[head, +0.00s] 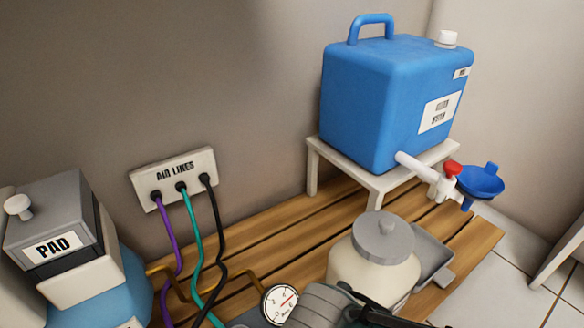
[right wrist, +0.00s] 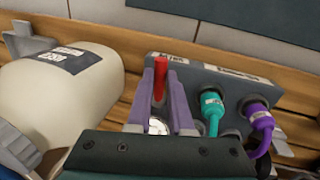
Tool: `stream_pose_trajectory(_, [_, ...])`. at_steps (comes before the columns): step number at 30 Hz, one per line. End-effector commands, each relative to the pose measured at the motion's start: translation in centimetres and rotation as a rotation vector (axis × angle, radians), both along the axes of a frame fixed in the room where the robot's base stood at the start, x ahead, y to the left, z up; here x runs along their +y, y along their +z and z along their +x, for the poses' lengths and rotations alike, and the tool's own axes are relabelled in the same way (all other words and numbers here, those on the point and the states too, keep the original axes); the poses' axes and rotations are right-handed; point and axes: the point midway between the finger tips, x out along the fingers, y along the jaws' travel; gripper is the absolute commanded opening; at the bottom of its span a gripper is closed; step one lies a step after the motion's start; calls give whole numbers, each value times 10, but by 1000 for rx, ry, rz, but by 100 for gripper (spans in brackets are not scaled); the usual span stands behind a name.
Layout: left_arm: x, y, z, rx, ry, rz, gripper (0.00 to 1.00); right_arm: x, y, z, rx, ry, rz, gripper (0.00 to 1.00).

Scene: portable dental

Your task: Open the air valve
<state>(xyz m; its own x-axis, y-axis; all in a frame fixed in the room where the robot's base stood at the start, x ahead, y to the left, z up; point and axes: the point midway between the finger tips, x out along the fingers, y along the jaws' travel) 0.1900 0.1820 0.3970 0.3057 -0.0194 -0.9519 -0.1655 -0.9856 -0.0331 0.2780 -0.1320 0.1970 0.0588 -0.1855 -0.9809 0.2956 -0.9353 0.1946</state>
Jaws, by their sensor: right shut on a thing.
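In the right wrist view, the red lever (right wrist: 160,74) of the air valve stands up at the left part of a dark grey box (right wrist: 205,82). My right gripper (right wrist: 161,92) is shut on the lever, with one grey-purple finger on each side of it. The lower part of the valve is hidden behind the fingers and the dark gripper body. A pale metal part shows low between the fingers. In the head view the lever cannot be made out. My left gripper is not in view.
A teal hose (right wrist: 212,108) and a purple hose (right wrist: 260,122) plug into the box close to the right of the fingers. A cream jar (right wrist: 70,85) stands to the left. A pressure gauge (head: 281,304), a wall plate (head: 175,178) and a blue water container (head: 385,95) show in the head view.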

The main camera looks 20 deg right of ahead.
Motion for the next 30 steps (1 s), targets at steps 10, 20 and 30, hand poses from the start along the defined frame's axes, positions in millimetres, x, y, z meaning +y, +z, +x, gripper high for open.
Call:
stream_pose_trajectory(10, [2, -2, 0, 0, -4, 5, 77, 1, -1, -1, 2, -85, -1, 0])
stream_pose_trajectory(20, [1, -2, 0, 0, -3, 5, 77, 1, -1, -2, 3, -92, -1, 0])
stream_pose_trajectory(30, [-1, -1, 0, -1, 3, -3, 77, 1, -1, -1, 1, -90, 0, 47])
